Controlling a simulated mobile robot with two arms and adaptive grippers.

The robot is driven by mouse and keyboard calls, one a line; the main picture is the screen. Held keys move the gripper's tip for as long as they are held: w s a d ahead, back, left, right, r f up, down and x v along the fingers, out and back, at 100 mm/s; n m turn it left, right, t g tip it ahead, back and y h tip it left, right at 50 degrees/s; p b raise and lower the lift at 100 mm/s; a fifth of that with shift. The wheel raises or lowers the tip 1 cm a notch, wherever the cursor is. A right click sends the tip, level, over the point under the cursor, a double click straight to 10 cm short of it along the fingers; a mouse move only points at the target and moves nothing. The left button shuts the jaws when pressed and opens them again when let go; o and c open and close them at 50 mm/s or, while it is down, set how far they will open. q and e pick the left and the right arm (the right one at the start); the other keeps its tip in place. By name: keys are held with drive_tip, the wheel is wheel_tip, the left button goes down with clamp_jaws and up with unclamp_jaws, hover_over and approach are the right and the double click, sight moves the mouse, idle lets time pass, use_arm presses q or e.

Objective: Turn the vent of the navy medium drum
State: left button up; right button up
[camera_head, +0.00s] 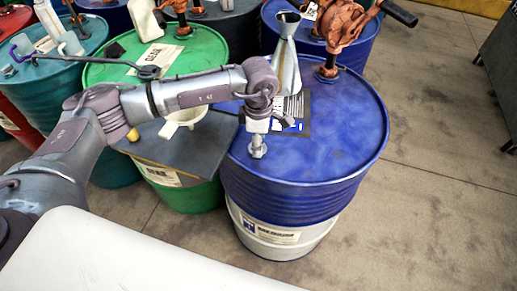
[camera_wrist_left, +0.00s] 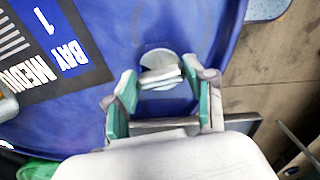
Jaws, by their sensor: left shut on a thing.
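The navy medium drum (camera_head: 320,150) stands upright at the centre right, with a white lower band and a label reading MEDIUM. Its vent (camera_head: 258,151) is a small silver fitting near the front left of the lid. My left gripper (camera_head: 257,133) points down onto the vent and is shut on it. In the left wrist view the vent (camera_wrist_left: 161,70) shows as a round grey cap with a raised bar, between the two teal-padded fingers of my left gripper (camera_wrist_left: 163,95). The fingers partly hide its surroundings. My right gripper is not in view.
A silver funnel-topped can (camera_head: 287,60) and a bay label (camera_head: 292,112) are on the drum's lid. A green drum (camera_head: 205,55) stands left, with a grey board (camera_head: 185,160) and a white funnel (camera_head: 183,118) near it. Another blue drum (camera_head: 365,45) stands behind. Floor is clear right.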

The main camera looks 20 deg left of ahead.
use_arm(q)
drive_tip(key=m+b, duration=0.4)
drive_tip(key=b, duration=0.1)
drive_tip(key=shift+f, duration=0.2)
drive_tip(key=shift+r+m+b, duration=0.25)
drive_tip(key=shift+m+b, duration=0.8)
drive_tip(key=shift+m, duration=0.05)
drive_tip(key=o, duration=1.2)
drive_tip(key=shift+c, duration=0.2)
wheel_tip(320, 180, up, 12)
